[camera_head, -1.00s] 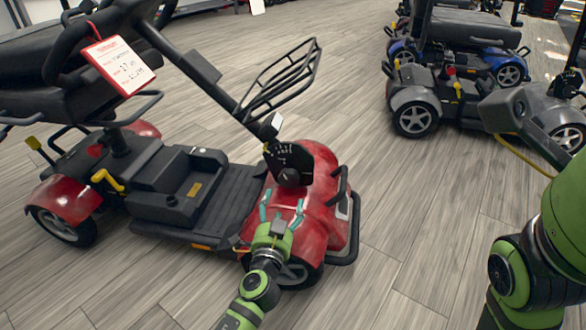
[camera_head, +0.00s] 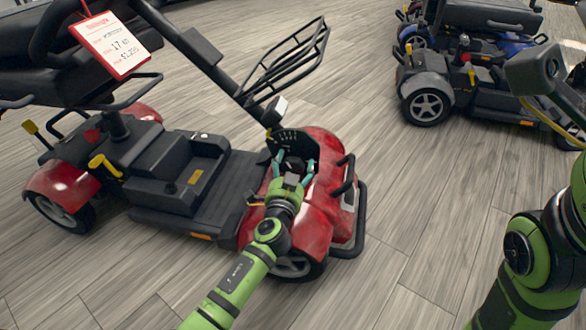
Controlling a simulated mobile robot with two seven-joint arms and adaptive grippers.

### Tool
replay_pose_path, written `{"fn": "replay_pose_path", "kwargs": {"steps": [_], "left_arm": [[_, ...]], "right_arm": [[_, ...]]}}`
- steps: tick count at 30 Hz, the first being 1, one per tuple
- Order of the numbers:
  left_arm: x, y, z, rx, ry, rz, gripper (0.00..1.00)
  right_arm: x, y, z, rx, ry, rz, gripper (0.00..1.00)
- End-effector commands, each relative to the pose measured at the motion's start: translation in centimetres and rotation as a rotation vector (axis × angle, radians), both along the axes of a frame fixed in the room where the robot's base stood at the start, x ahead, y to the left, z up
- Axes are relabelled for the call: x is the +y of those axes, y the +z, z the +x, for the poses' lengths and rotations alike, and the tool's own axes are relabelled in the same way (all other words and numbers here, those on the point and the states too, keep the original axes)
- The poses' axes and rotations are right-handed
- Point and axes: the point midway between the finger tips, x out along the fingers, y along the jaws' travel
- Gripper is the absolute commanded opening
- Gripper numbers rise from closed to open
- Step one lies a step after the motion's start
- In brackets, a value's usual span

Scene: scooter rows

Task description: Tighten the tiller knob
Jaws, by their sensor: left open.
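The red scooter (camera_head: 325,215) stands at the left and centre of the view, with its black tiller (camera_head: 200,55) leaning up to the left from the red front cover. The black tiller knob (camera_head: 295,165) sits low at the tiller's foot, just under the round dial plate (camera_head: 287,138). My left gripper (camera_head: 294,160) is open, with its teal fingertips on either side of the knob. I cannot tell whether the fingers touch it. The gripper partly hides the knob.
A wire basket (camera_head: 290,65) hangs on the tiller above the knob. A price tag (camera_head: 110,45) hangs at the upper left by the black seat. Other scooters (camera_head: 428,105) stand at the upper right. The wooden floor (camera_head: 400,190) between is clear.

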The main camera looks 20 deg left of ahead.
Motion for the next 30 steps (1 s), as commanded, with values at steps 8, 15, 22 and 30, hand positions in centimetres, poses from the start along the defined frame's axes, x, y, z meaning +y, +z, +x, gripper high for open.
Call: {"fn": "replay_pose_path", "kwargs": {"steps": [8,15,22,30], "left_arm": [[-0.02,0.01,-0.03,0.000,0.000,0.000,0.20],[-0.04,0.06,-0.02,0.000,-0.001,0.004,0.20],[-0.06,0.13,0.00,0.006,-0.001,0.063,0.20],[-0.09,0.19,0.01,0.027,-0.001,0.252,0.20]], "right_arm": [[0.02,0.04,-0.01,0.000,0.000,0.000,0.00],[0.02,0.05,-0.01,0.000,0.001,0.000,0.00],[0.00,0.20,-0.05,-0.002,0.001,0.000,0.00],[-0.10,0.57,-0.14,-0.007,0.002,0.003,0.00]]}}
